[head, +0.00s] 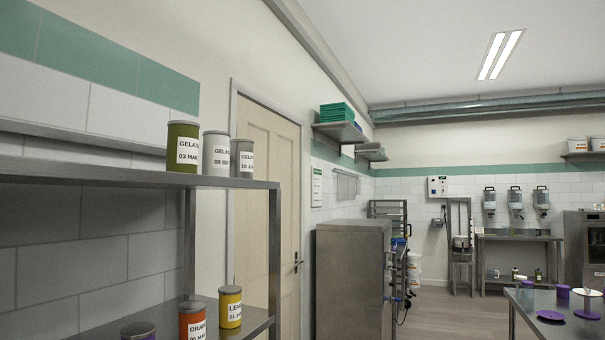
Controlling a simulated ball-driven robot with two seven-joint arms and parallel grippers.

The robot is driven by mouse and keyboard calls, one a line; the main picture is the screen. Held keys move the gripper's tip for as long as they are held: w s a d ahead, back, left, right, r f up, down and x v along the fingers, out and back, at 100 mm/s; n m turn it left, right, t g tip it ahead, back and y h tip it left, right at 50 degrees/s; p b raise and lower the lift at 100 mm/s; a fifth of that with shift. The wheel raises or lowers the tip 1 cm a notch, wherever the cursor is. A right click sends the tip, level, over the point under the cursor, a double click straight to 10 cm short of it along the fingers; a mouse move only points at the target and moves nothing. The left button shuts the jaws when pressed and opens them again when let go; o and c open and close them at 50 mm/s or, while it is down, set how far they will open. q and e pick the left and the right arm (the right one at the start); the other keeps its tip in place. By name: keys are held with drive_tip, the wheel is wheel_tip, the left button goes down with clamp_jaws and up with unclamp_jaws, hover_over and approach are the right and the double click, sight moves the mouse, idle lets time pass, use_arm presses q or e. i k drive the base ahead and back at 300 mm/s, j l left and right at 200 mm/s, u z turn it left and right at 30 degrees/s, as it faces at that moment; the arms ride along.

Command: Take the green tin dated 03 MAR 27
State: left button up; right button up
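The green tin (183,147) stands upright on the upper metal shelf at the left. It has a grey lid and a white label reading "GELAT…" and "03 MAR", with the rest of the label turned out of sight. A white tin (216,154) labelled "09 SE…" and a grey tin (243,158) labelled "19 J…" stand to its right in a row. Neither of my grippers is in view.
The upper shelf (90,172) is bare left of the green tin. On the lower shelf are an orange tin (192,320), a yellow tin (230,307) and a purple one (138,330). A closed door (262,200) and a steel cabinet (350,280) stand beyond; a table (560,318) is at right.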

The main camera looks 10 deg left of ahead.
sight(183, 145)
drive_tip(key=i+l+z, duration=0.1)
drive_tip(key=i+z, duration=0.25)
drive_tip(key=i, duration=0.35)
drive_tip(key=i+z, duration=0.4)
drive_tip(key=i, duration=0.3)
drive_tip(key=i+u, duration=0.15)
drive_tip(key=i, duration=0.25)
drive_tip(key=i+l+u, duration=0.2)
drive_tip(key=i, duration=0.2)
drive_tip(key=l+u, duration=0.1)
drive_tip(key=u, duration=0.3)
drive_tip(key=i+l+u, duration=0.1)
drive_tip(key=u, duration=0.25)
drive_tip(key=l+u, duration=0.15)
drive_tip(key=u, duration=0.25)
drive_tip(key=l+u, duration=0.15)
drive_tip(key=u, duration=0.2)
drive_tip(key=k+l+u, duration=0.1)
drive_tip(key=u, duration=0.35)
drive_tip(key=k+l+u, duration=0.15)
drive_tip(key=u, duration=0.3)
drive_tip(key=k+l+u, duration=0.1)
drive_tip(key=u, duration=0.4)
